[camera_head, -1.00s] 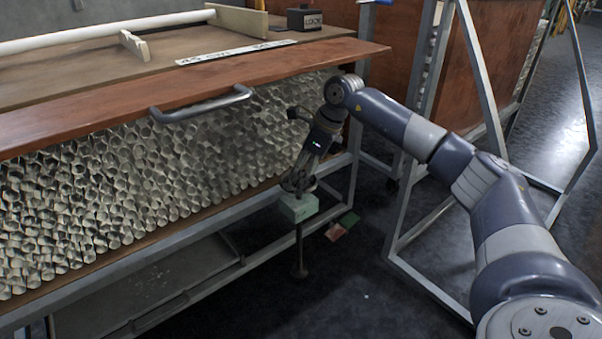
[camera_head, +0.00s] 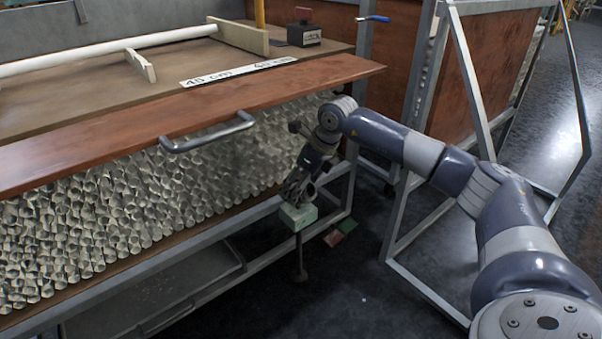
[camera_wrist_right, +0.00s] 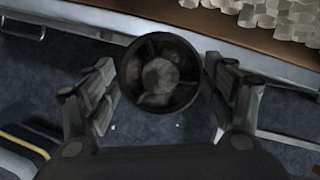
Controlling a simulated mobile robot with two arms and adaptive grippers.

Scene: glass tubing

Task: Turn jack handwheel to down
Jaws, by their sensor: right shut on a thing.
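My right gripper (camera_head: 296,192) points down over the pale green jack box (camera_head: 298,217), below the bench's near right corner. In the wrist view the dark round handwheel (camera_wrist_right: 160,72), with spokes and a hub, sits between the two fingers of my right gripper (camera_wrist_right: 161,88). The gripper is shut on the handwheel. In the head view the fingers largely hide the wheel. A dark jack post (camera_head: 300,262) runs from the box down to a foot on the floor. My left gripper is out of view.
The bench (camera_head: 205,241) holds stacked glass tubes (camera_head: 120,200) under a wooden top with a grey handle (camera_head: 208,133). A metal frame (camera_head: 420,215) stands to the right. Red and green pieces (camera_head: 340,232) lie near the jack. Dark floor is clear in front.

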